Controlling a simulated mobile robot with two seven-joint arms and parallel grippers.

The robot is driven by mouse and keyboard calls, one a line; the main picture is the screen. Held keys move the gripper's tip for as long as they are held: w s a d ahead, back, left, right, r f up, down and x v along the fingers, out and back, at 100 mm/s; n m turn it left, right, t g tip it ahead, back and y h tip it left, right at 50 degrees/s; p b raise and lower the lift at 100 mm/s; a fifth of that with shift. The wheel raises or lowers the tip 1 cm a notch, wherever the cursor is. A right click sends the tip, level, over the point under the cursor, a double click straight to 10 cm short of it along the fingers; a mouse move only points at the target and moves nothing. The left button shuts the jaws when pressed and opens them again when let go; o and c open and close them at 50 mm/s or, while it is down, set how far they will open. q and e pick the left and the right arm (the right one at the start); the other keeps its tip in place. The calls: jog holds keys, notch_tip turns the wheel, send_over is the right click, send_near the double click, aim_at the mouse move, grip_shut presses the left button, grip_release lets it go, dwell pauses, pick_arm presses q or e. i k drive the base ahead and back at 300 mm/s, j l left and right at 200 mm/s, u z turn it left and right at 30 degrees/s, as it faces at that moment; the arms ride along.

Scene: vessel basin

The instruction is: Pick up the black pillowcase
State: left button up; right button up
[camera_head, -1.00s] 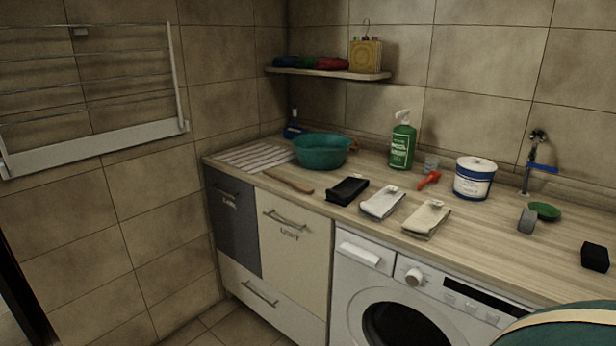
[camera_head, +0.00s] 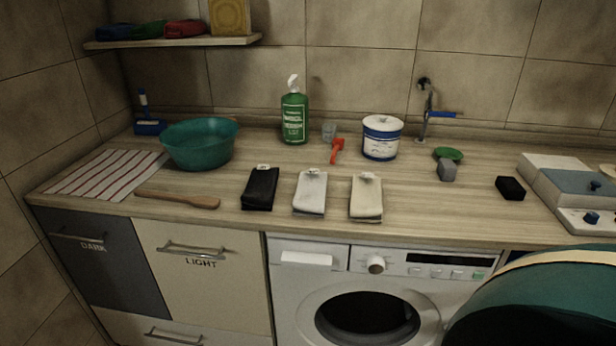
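The black pillowcase (camera_head: 260,190) lies folded flat on the wooden counter (camera_head: 240,228), near its front edge, with a small white tag at its back end. A grey-white folded cloth (camera_head: 310,194) and a cream folded cloth (camera_head: 366,198) lie in a row to its right, apart from it. Neither of my grippers shows in the head view.
A wooden paddle (camera_head: 178,199) and a teal basin (camera_head: 199,144) are left of the pillowcase. A green spray bottle (camera_head: 294,116), a red tool (camera_head: 337,150) and a white-blue tub (camera_head: 381,138) stand behind. The washing machine (camera_head: 370,290) is below. A dark green rounded object (camera_head: 550,300) blocks the lower right.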

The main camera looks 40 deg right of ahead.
aim_at(259, 194)
jog(key=i+j+z, duration=0.15)
jog(key=z, duration=0.35)
jog(key=i+j+z, duration=0.1)
jog(key=z, duration=0.4)
jog(key=j+z, duration=0.45)
jog(key=i+l, duration=0.05)
jog(key=l, duration=0.05)
